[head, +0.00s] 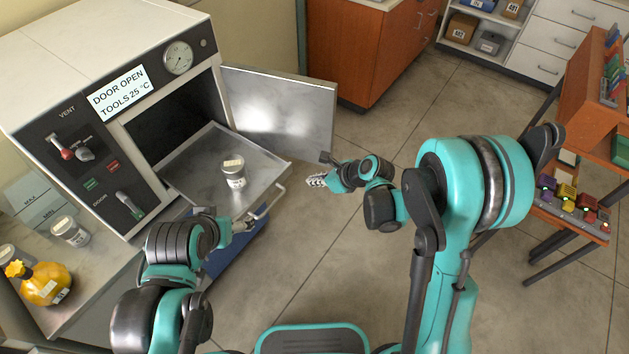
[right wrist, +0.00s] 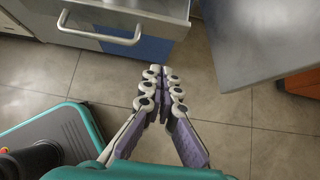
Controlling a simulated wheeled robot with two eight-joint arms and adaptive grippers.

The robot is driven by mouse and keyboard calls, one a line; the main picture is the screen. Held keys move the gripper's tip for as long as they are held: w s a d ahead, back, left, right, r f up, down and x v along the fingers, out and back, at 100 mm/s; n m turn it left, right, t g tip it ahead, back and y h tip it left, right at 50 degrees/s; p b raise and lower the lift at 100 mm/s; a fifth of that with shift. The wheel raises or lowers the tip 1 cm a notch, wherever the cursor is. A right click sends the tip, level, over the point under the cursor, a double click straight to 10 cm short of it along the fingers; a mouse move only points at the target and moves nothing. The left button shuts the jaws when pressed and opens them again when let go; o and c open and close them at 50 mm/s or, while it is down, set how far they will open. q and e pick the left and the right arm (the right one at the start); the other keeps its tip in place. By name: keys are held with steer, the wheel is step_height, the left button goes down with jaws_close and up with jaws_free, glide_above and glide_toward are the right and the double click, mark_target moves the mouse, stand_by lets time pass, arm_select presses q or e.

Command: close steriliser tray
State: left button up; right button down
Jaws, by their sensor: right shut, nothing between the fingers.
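The steriliser (head: 110,110) stands at the left with its door (head: 280,110) swung open to the right. Its metal tray (head: 195,170) is pulled out, with a lidded jar (head: 233,172) standing on it. The tray's bar handle (head: 268,203) faces me; a bar handle also shows in the right wrist view (right wrist: 100,38). My left gripper (head: 246,225) is close to the handle's left end; I cannot tell whether it touches or is open. My right gripper (head: 314,181) is shut and empty, right of the handle and apart from it; it also shows in the right wrist view (right wrist: 162,90).
A yellow flask (head: 45,286) and a jar (head: 70,232) stand on the counter at the left. The open door's lower edge is near my right gripper. A rack of coloured items (head: 575,205) is at the right. The floor between is clear.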

mark_target(285, 177)
steer(key=w+a+f+b, duration=0.1)
steer(key=a, duration=0.1)
steer(key=w+a+f+b, duration=0.1)
steer(key=w+a+f, duration=0.1)
steer(key=w+a+f+b, duration=0.1)
steer(key=w+a+f, duration=0.1)
steer(key=a, duration=0.1)
steer(key=shift+w, duration=0.2)
steer(key=shift+w, duration=0.1)
